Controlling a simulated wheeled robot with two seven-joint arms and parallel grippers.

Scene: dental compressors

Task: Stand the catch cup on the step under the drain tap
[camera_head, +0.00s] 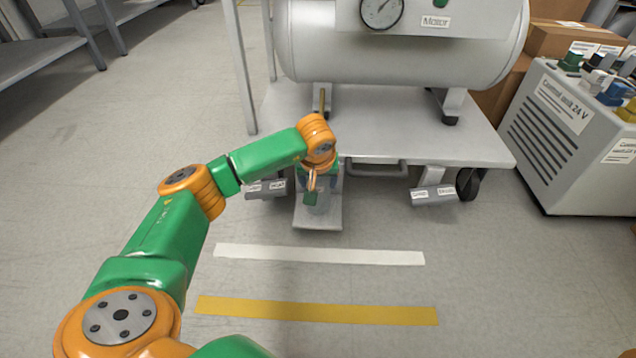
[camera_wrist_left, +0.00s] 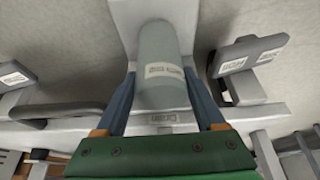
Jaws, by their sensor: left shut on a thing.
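The catch cup (camera_head: 322,204) is a grey cylinder, seen over the grey step (camera_head: 318,224) that juts out at the front of the compressor platform. In the left wrist view the cup (camera_wrist_left: 160,60) bears a white label and sits between the two blue fingers of my left gripper (camera_wrist_left: 160,85). In the head view my left gripper (camera_head: 314,186) is shut on the cup, partly hiding it. I cannot tell whether the cup's base touches the step. A brass drain tap (camera_head: 322,102) hangs under the tank, behind my wrist. My right gripper is not in view.
Labelled grey pedals flank the step, one left (camera_head: 267,188) and one right (camera_head: 433,196). The platform (camera_head: 400,130) carries the tank (camera_head: 410,50). A grey control unit (camera_head: 560,140) stands at right. White (camera_head: 320,255) and yellow (camera_head: 315,311) strips lie on clear floor in front.

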